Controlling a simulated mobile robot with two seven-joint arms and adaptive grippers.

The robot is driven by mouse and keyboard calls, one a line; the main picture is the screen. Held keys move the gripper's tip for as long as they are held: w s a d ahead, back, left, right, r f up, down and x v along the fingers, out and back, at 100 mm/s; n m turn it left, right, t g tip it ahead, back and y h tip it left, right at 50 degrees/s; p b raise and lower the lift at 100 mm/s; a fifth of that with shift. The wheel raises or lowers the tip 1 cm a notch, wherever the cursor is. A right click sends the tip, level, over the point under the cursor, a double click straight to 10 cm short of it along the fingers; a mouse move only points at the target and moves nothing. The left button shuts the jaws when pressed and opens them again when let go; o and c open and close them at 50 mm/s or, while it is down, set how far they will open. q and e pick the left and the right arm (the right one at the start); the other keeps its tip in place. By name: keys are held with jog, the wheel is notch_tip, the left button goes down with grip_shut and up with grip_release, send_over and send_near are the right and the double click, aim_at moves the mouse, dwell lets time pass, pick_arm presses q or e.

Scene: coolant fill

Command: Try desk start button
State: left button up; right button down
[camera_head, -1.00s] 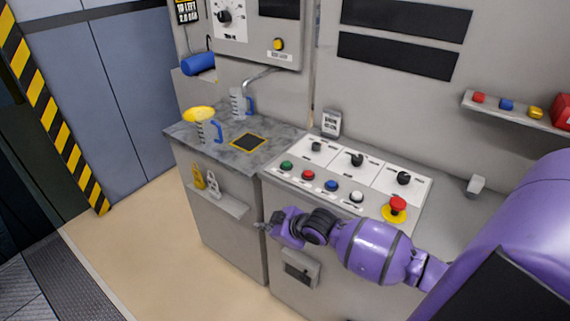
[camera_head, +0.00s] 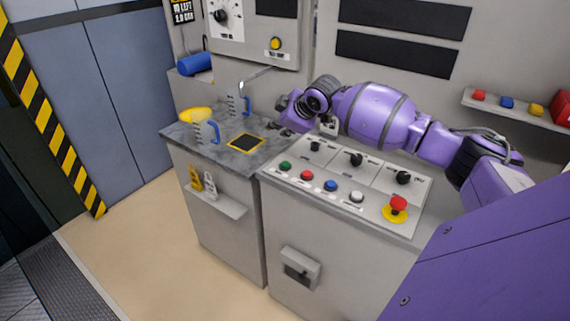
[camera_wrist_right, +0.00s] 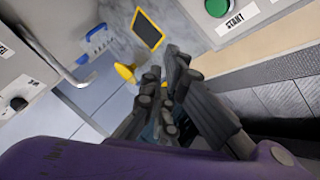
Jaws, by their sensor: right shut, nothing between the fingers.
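The green start button (camera_head: 285,166) is at the left end of the front button row on the desk panel. In the right wrist view the green button (camera_wrist_right: 217,7) shows at the top edge, with a START label below it. My right gripper (camera_head: 277,128) is over the back left of the desk, behind and apart from the green button. In the wrist view its dark fingers (camera_wrist_right: 166,76) are together with nothing between them. My left gripper is not in view.
Red (camera_head: 307,175), blue (camera_head: 330,186) and white (camera_head: 356,197) buttons follow the green one. A red emergency button (camera_head: 398,203) sits at the right. Black knobs stand behind.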

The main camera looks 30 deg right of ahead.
jog(key=shift+f, duration=0.1)
jog(key=b, duration=0.2)
send_over(285, 165)
jog(key=w+a, duration=0.1)
notch_tip(285, 165, down, 6)
jog(key=shift+a+r, duration=0.15)
jog(key=shift+r, duration=0.05)
jog(key=shift+f+b, duration=0.55)
jog(key=shift+f, duration=0.4)
jog(key=shift+w+f, duration=0.1)
jog(key=shift+f, duration=0.5)
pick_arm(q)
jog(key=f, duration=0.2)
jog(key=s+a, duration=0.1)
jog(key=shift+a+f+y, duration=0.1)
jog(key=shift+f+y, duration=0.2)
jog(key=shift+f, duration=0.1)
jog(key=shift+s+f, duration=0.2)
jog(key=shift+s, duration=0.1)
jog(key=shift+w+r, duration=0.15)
pick_arm(e)
jog(key=shift+f, duration=0.4)
